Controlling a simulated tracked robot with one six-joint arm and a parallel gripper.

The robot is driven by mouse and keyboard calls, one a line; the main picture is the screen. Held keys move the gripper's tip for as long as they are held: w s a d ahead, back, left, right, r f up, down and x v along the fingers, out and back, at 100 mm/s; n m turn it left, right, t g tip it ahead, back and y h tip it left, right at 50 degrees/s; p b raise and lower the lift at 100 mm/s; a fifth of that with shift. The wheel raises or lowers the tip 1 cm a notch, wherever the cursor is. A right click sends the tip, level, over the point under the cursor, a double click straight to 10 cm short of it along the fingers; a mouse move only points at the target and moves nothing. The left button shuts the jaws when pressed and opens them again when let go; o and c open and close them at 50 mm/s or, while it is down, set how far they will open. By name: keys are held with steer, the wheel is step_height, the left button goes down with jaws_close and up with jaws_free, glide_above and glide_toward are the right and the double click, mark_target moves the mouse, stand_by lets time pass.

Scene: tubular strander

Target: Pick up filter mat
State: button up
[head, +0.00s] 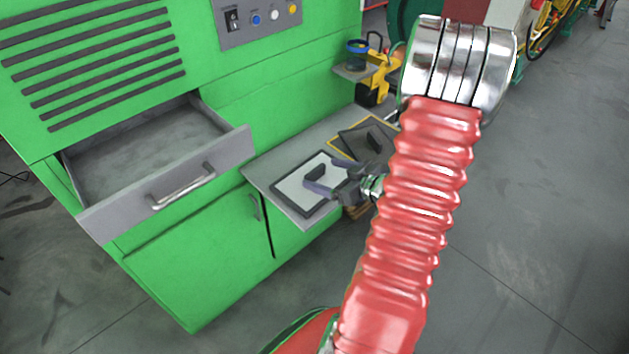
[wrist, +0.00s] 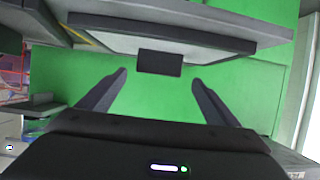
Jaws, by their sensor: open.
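Two flat framed mats with dark block handles lie on the grey shelf of the green cabinet. The nearer mat (head: 296,192) is pale with a dark frame; the farther mat (head: 358,143) is dark grey with a yellow edge, partly hidden by my arm. My gripper (head: 320,174) is open at the pale mat's handle (head: 314,171). In the wrist view the pale mat (wrist: 112,42) spans the top, its handle (wrist: 160,63) centred at or just beyond the fingertips of my gripper (wrist: 158,77), with gaps on both sides. Nothing is held.
An open, empty grey drawer (head: 165,193) juts out left of the shelf (head: 262,166). A small bracket (head: 356,70) with a dark blue-rimmed cup and a yellow tool (head: 373,90) stand behind the mats. The control panel (head: 255,18) is above. The floor at right is clear.

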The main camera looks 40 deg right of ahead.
mark_target(314, 169)
steer(key=shift+x, duration=2.6)
steer(key=shift+d, duration=0.15)
steer(key=shift+c, duration=0.2)
steer(key=c, duration=1.1)
steer(key=shift+r, duration=0.15)
steer(key=shift+c, duration=0.2)
steer(key=shift+r, duration=4.85)
